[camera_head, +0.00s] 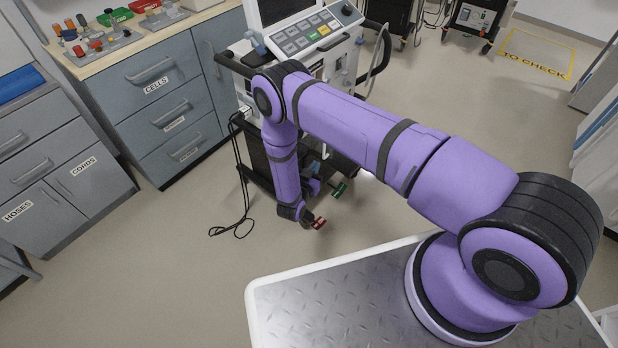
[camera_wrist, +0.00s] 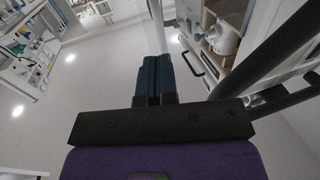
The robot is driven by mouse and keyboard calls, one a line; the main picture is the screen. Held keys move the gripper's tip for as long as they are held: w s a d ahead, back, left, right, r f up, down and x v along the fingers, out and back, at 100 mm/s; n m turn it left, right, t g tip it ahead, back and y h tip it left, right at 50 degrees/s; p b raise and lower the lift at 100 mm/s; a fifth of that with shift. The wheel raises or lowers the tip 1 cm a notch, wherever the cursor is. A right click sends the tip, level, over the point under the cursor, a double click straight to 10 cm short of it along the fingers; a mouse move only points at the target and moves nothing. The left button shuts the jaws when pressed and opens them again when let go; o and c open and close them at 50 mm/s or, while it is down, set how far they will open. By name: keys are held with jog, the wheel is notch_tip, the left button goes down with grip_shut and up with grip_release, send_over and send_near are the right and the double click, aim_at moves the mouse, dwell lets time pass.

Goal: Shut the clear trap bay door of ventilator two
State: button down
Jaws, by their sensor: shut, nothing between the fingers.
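The ventilator (camera_head: 352,50) that my arm reaches to stands at the top middle of the head view, its lower front partly hidden by my arm. In the wrist view, a bay (camera_wrist: 212,20) with a round white part (camera_wrist: 224,40) in it shows at the upper right. I cannot make out the clear door or its angle, nor any number on the ventilator. My gripper (camera_wrist: 153,58) is shut and empty, with its dark fingers together to the left of the bay and apart from it. In the head view I cannot pick out the fingers.
Grey drawer cabinets (camera_head: 163,110) stand at the left, with small items on top. A black cable (camera_head: 240,190) hangs to the floor beside the ventilator. A dark rail (camera_wrist: 275,55) crosses the right of the wrist view. Open floor (camera_head: 190,260) lies at lower left.

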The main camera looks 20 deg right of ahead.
aim_at(324, 153)
jog(key=shift+x, duration=2.55)
jog(key=shift+d, duration=0.1)
jog(key=w+d+n+t+y, duration=0.1)
jog(key=d+y, duration=0.1)
jog(key=w+d+n+t+y, duration=0.1)
jog(key=w+d+n+y, duration=0.1)
jog(key=w+d+n+t+y, duration=0.1)
jog(key=d+y, duration=0.1)
jog(key=d, duration=0.1)
jog(key=shift+w+d, duration=0.15)
jog(key=shift+w, duration=0.1)
jog(key=shift+w+d, duration=0.6)
jog(key=shift+w, duration=0.15)
jog(key=shift+s, duration=0.1)
